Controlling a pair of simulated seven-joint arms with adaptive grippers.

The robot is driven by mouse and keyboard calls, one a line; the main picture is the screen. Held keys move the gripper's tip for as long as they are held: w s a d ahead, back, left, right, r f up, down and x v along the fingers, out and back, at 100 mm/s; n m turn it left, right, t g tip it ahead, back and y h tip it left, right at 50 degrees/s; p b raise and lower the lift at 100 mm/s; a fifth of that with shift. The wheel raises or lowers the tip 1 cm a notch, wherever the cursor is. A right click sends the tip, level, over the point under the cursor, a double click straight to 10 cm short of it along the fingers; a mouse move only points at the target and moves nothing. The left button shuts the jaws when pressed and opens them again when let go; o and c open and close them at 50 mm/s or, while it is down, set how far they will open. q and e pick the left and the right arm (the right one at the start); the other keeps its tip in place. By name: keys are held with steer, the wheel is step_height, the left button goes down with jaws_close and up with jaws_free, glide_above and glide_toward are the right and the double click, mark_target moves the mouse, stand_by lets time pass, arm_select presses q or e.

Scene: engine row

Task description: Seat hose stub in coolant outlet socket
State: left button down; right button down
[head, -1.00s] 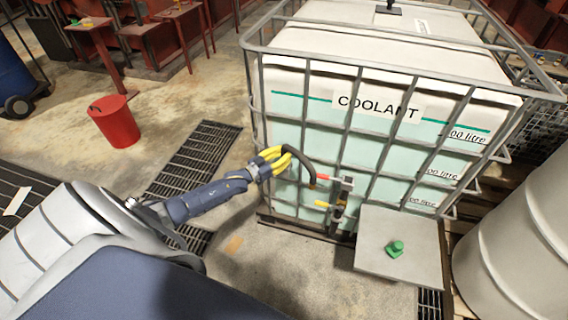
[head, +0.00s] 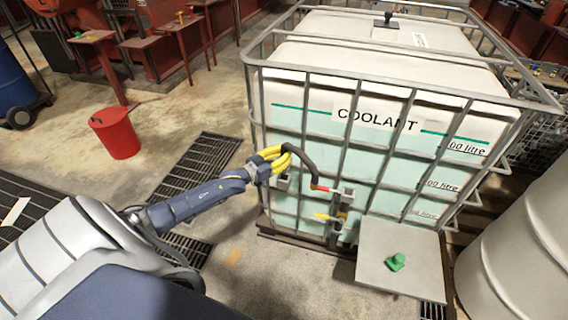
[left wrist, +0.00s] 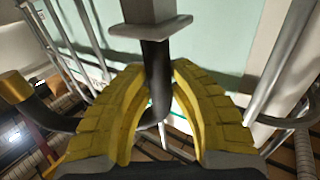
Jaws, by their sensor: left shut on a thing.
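My left gripper (head: 270,164) has yellow fingers shut on a black hose stub (head: 304,161) at the front of the caged COOLANT tank (head: 300,125). The hose curves right and down to a red end (head: 321,188) at a grey fitting (head: 346,197). A small grey bracket-like fitting (head: 283,183) sits just below the fingers. In the left wrist view, the hose stub (left wrist: 156,80) runs between the yellow fingers (left wrist: 153,105) up to a grey square fitting (left wrist: 150,22). I cannot tell whether it is inside that fitting or behind it. My right gripper is out of view.
A yellow lever (head: 326,217) sits below the red end. A grey plate (head: 378,273) with a green part (head: 396,262) juts out at lower right. A pale drum (head: 520,240) stands at right, a red bucket (head: 115,132) at left.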

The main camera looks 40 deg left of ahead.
mark_target(284, 141)
arm_select(q)
step_height(284, 141, up, 12)
steer(key=shift+r, duration=0.1)
steer(key=shift+w+d+r, duration=0.25)
steer(key=shift+d+r, duration=0.3)
steer(key=shift+r, duration=0.05)
steer(key=w+d+f, duration=0.2)
steer(key=d+f, duration=0.1)
steer(key=d, duration=0.5)
steer(key=w+d+f, duration=0.3)
steer(key=d+f, duration=0.1)
steer(key=d, duration=0.4)
steer(key=w+d+f, duration=0.3)
steer(key=d, duration=0.5)
steer(key=shift+d+f, duration=0.3)
steer(key=shift+f, duration=4.4)
steer(key=shift+f, duration=0.15)
